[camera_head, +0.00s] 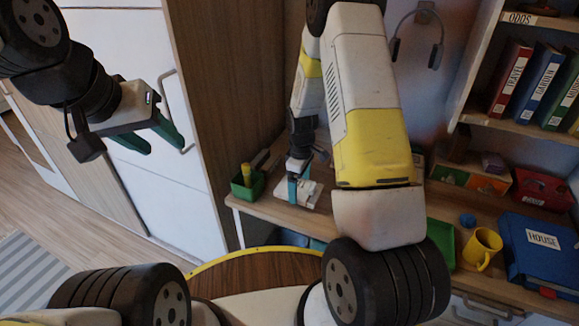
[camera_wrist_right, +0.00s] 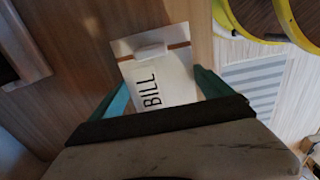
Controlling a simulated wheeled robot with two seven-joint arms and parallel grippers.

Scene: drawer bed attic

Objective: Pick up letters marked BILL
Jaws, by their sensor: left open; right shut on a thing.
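A white letter marked BILL (camera_wrist_right: 158,82) lies between the teal fingers of my right gripper (camera_wrist_right: 165,95) in the right wrist view, its printed face toward the camera. In the head view my right gripper (camera_head: 297,188) is at the desk's left part, shut on the white letter (camera_head: 311,192). My arm hides part of this area, so I cannot tell whether more letters lie beneath. My left gripper (camera_head: 160,138) is open and empty in front of the white cabinet, away from the desk.
A green box (camera_head: 246,186) stands left of the right gripper on the wooden desk (camera_head: 268,215). A yellow mug (camera_head: 481,248), a blue HOUSE binder (camera_head: 540,252) and a red tray (camera_head: 543,189) are at the right. Shelved binders (camera_head: 511,78) stand above. The floor at left is open.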

